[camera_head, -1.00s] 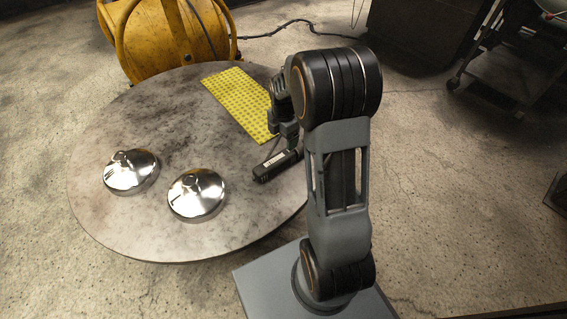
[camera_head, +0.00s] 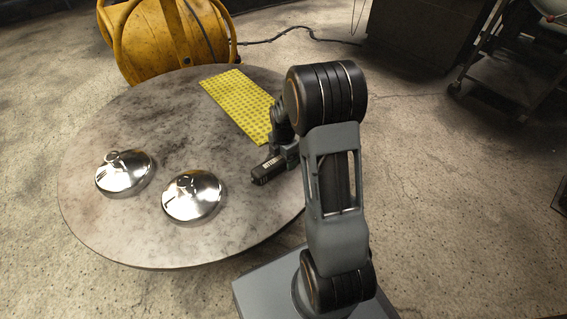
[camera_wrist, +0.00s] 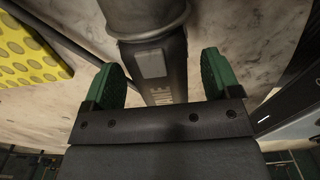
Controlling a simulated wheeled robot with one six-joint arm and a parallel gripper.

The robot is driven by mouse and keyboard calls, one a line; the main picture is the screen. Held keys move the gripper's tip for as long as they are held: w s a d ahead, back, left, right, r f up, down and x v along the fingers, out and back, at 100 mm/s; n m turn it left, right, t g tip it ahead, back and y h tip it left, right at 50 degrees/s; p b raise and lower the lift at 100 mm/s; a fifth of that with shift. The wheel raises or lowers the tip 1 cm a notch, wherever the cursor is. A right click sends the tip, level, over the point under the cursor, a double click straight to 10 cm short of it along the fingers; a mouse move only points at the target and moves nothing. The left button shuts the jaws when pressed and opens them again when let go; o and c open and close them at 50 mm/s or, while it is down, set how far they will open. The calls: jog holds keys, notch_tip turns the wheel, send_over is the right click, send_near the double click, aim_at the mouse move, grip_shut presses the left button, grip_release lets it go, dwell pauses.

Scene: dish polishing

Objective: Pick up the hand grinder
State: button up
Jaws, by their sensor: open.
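The hand grinder (camera_head: 268,171) is a dark tool lying on the round table, with its black end and a pale label showing. The rest of it is hidden by my arm in the head view. In the wrist view its grey body (camera_wrist: 163,68) runs between my gripper's two green finger pads, with a raised button and white lettering. My gripper (camera_wrist: 162,80) is open, with a finger on each side of the grinder. Gaps show between the body and the pads. In the head view my gripper (camera_head: 284,152) is over the grinder, partly hidden by my arm.
Two shiny metal domes (camera_head: 123,172) and (camera_head: 192,195) sit on the round grey table (camera_head: 150,110) at left. A yellow dotted mat (camera_head: 238,102) lies behind the grinder and also shows in the wrist view (camera_wrist: 28,52). A yellow drum-shaped machine (camera_head: 172,40) stands behind the table.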

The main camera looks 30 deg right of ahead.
grip_shut()
dwell(0.8)
jog(key=shift+w+r, duration=0.1)
jog(key=shift+r, duration=0.1)
